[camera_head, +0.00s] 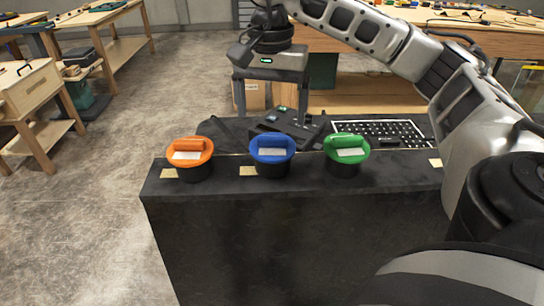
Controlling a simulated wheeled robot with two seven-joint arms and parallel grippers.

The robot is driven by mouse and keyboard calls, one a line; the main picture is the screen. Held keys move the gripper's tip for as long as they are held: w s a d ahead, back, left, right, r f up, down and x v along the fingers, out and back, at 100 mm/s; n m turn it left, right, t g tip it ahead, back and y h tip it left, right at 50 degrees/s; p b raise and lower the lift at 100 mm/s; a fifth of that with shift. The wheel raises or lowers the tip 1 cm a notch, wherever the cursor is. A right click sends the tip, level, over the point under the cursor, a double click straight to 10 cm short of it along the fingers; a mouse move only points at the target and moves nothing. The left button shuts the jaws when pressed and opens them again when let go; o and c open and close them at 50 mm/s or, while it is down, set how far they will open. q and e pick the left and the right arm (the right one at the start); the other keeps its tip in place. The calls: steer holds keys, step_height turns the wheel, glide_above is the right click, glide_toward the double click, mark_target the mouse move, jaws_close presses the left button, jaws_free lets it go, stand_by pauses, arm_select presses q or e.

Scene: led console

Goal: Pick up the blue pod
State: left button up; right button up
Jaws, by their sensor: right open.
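The blue pod (273,141) stands upright on the black console top, in the middle of a row of three. It has a round blue top with a pale label and a dark lower body. My right gripper (271,112) comes in from the right and points down. Its fingers are spread and empty. In the picture it is above the blue pod, apart from it and seemingly farther back. My left gripper is out of view.
An orange pod (190,146) stands to the left of the blue pod, and a green pod (346,142) to its right. The black console (230,235) carries pale yellow labels. Behind the pods are a dark device (270,139) and a keyboard-like panel (380,133). Wooden workbenches stand farther back.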

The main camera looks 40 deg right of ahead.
mark_target(273, 138)
step_height(273, 138, down, 4)
steer(key=shift+r, duration=0.2)
steer(key=f, duration=0.3)
steer(key=f+p, duration=0.1)
steer(key=f, duration=0.1)
steer(key=shift+s+a, duration=0.15)
steer(key=shift+s, duration=0.2)
steer(key=c, duration=0.8)
